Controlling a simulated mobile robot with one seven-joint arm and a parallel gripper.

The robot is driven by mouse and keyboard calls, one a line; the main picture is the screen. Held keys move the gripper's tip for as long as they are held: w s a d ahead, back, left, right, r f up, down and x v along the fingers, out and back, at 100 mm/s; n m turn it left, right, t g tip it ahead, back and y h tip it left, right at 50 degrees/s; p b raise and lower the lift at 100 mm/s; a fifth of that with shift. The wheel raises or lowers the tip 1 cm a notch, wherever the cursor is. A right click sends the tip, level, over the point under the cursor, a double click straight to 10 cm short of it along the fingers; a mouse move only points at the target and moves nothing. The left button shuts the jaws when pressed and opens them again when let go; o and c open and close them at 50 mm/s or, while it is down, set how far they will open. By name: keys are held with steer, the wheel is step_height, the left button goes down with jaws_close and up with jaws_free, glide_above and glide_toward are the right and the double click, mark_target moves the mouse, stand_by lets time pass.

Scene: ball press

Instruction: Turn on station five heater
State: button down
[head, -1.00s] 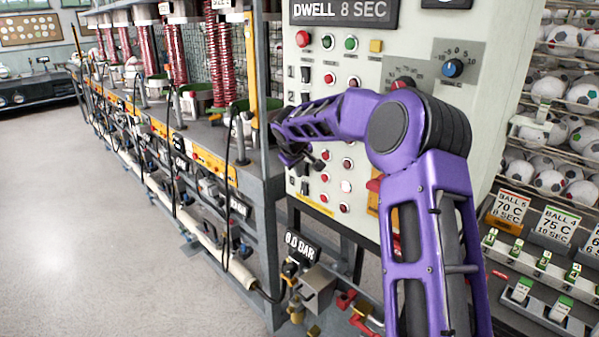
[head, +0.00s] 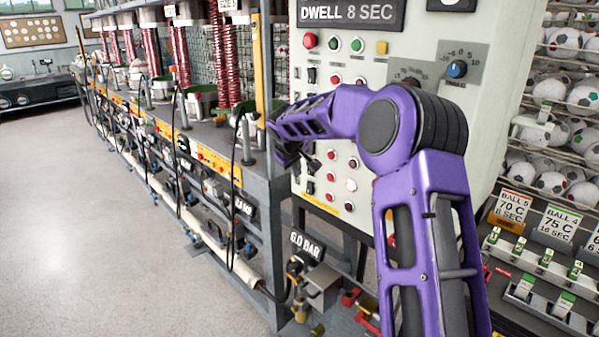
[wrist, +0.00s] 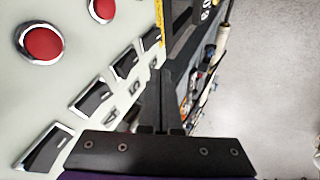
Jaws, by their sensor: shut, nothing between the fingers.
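The pale control panel (head: 400,45) has a column of black rocker switches along its left side. In the wrist view, one switch (wrist: 92,97) is beside the number 4, and another switch (wrist: 125,62) is beside the number 5. Red round lamps or buttons (wrist: 42,43) run alongside. My gripper (wrist: 168,75) is shut and empty, its fingers to the right of the switches; I cannot tell if they touch the panel. In the head view my purple arm covers part of the panel, and my gripper (head: 306,160) is partly hidden. The switches' on or off positions are unclear.
A long bench (head: 200,140) with red coils and hanging cables runs back on the left. A pressure sign (head: 307,245) is by pipes below the panel. Ball racks (head: 570,120) and labelled switches stand at the right. The floor at left is clear.

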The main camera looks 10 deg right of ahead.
steer(key=a+v, duration=0.1)
steer(key=v, duration=0.9)
steer(key=shift+s+f, duration=0.3)
steer(key=shift+s, duration=0.05)
steer(key=shift+d, duration=0.1)
